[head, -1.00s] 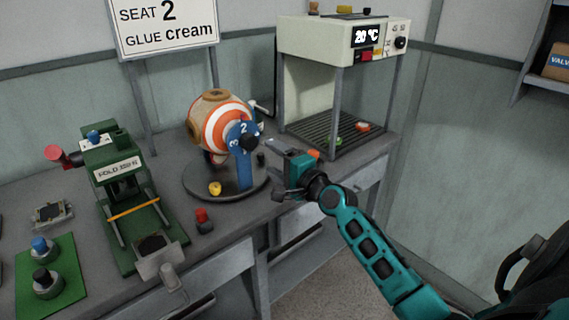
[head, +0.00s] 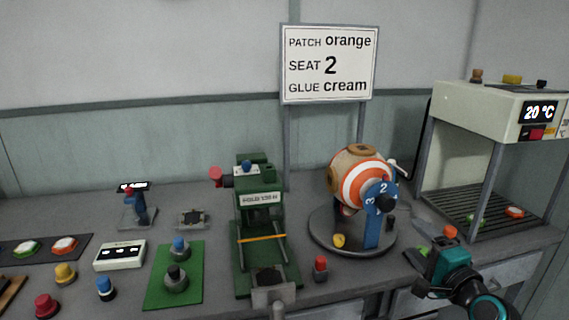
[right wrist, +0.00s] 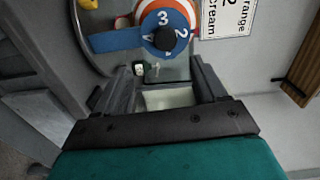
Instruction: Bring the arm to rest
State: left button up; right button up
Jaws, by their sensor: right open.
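My right gripper (head: 424,258) is at the right of the head view, in front of the bench edge, with its arm coming in from the lower right. In the right wrist view its two fingers (right wrist: 160,88) stand apart with nothing held between them. The striped orange and white ball (head: 362,180) sits on a round dark stand with a blue numbered bracket (head: 373,225), left of the gripper and apart from it. The ball's edge also shows at the top of the right wrist view (right wrist: 205,12). My left gripper is not in view.
A green press (head: 262,215) stands left of the ball. A cream oven (head: 495,105) reading 20 °C stands at the right. A sign (head: 328,65) reads patch orange, seat 2, glue cream. A green mat (head: 160,288) and several coloured knobs are at the left.

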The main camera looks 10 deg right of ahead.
jog(key=s+a+f+n+g, duration=0.3)
jog(key=s+a+f+n, duration=0.6)
jog(key=s+f, duration=0.2)
jog(key=s+a+f+n+g, duration=0.4)
jog(key=s+a+f+n, duration=0.5)
jog(key=s+f+n, duration=0.1)
jog(key=shift+s+f, duration=0.5)
jog(key=shift+f, duration=0.3)
